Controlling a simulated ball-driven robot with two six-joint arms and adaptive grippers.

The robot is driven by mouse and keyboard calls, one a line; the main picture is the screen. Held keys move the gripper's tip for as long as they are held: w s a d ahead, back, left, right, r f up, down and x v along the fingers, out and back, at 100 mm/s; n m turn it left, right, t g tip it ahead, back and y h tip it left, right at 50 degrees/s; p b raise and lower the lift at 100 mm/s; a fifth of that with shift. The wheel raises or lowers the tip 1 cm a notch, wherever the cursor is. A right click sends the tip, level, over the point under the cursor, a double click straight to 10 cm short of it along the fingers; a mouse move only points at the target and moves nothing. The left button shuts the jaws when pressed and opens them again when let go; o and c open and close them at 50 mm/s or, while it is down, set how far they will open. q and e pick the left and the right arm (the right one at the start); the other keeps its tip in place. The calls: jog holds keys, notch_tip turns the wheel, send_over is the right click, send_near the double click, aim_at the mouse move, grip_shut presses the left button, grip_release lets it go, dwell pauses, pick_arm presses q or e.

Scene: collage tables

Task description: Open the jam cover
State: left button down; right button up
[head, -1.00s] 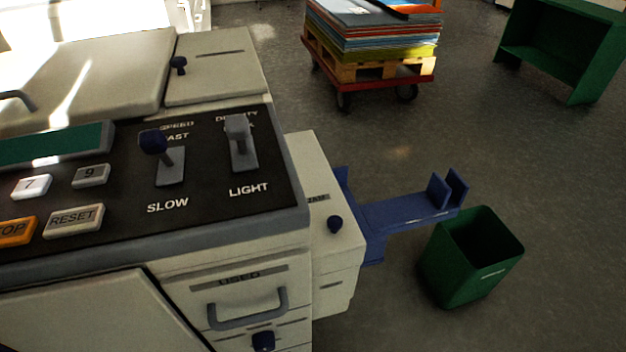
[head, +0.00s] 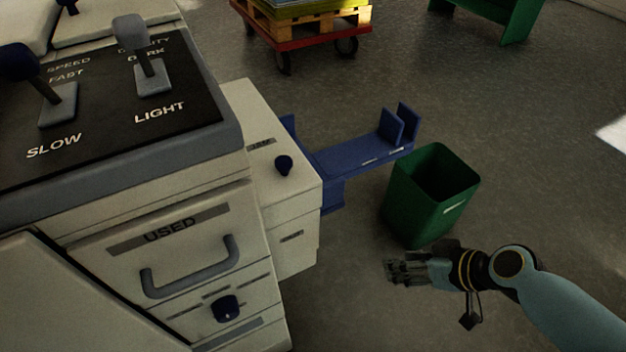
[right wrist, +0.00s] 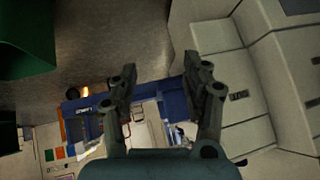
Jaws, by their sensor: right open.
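A cream copier-like machine stands at the left of the head view. On its right side is a cream box (head: 262,122) with a dark blue knob (head: 284,165) on top and a small label I cannot read; it may be the jam cover. It appears closed. My right gripper (head: 393,269) is open and empty, right of this box and apart from it, above the floor. In the right wrist view its two fingers (right wrist: 161,78) are spread with nothing held between them, and cream machine panels (right wrist: 225,85) show on the right. My left gripper is not in view.
A blue tray (head: 350,157) juts right from the machine. A green bin (head: 402,205) stands beyond my right gripper. A drawer marked USED (head: 185,225) has a grey handle. A red cart (head: 300,42) with a pallet stands at the back.

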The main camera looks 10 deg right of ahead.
jog(key=w+a+r+n+t+y+b, duration=0.3)
jog(key=w+a+r+y+b, duration=0.2)
jog(key=w+r+b, duration=0.35)
jog(key=n+y+b, duration=0.5)
jog(key=b, duration=0.2)
send_near(291, 163)
jog(key=r, duration=0.1)
jog(key=shift+n+g+y, duration=0.4)
jog(key=b+x, duration=0.1)
jog(key=x, duration=0.2)
jog(key=b+x, duration=0.1)
jog(key=x, duration=0.3)
jog(key=f+b+x, duration=0.1)
jog(key=x, duration=0.3)
jog(key=shift+w+f+b, duration=0.1)
jog(key=shift+w+b, duration=0.2)
jog(key=shift+w, duration=0.1)
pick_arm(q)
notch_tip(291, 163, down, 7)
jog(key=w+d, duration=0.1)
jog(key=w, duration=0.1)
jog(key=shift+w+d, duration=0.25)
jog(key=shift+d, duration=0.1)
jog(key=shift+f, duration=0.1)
pick_arm(e)
jog(key=c, duration=0.9)
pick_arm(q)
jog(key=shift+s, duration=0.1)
pick_arm(e)
grip_shut()
